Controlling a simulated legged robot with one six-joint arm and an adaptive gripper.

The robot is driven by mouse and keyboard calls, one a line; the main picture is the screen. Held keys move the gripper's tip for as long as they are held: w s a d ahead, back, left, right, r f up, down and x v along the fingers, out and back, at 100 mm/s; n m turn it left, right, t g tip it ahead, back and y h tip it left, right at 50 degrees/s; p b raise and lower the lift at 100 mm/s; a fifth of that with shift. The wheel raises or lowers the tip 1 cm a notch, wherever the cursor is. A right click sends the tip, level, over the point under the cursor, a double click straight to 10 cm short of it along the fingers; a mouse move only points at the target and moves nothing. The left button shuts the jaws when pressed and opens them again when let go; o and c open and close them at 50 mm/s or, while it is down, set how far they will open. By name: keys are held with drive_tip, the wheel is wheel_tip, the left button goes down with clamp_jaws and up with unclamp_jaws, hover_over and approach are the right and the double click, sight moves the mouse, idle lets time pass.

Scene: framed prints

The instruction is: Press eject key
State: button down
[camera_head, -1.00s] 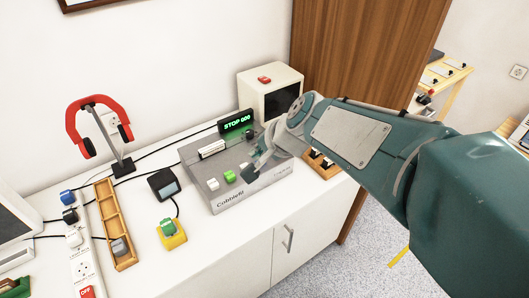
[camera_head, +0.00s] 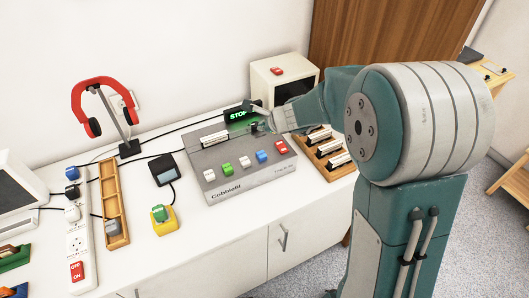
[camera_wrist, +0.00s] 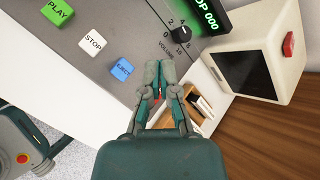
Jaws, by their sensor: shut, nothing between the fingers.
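The grey cassette deck (camera_head: 222,153) stands on the white counter with a row of keys along its front. The blue EJECT key (camera_head: 262,156) is second from the right, between a white key and a red key. My gripper (camera_wrist: 160,68) is shut and empty. In the head view my gripper (camera_head: 258,112) is over the deck's back right part, near the volume knob, apart from the EJECT key. The red key is mostly hidden by my gripper in the wrist view.
The volume knob (camera_wrist: 181,34) and lit display (camera_head: 238,115) are close to my gripper. A wooden rack (camera_head: 325,150) and a small monitor (camera_head: 284,85) stand right and behind.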

sight(261, 152)
drive_tip(key=shift+a+f, duration=0.1)
drive_tip(key=shift+a, duration=0.1)
drive_tip(key=shift+d+f, duration=0.1)
drive_tip(key=shift+f, duration=4.25)
drive_tip(key=shift+f, duration=0.1)
drive_tip(key=shift+s+f, duration=0.1)
drive_tip(key=shift+f, duration=0.1)
drive_tip(key=shift+f, duration=0.85)
drive_tip(key=shift+r, duration=1.3)
drive_tip(key=shift+r, duration=2.5)
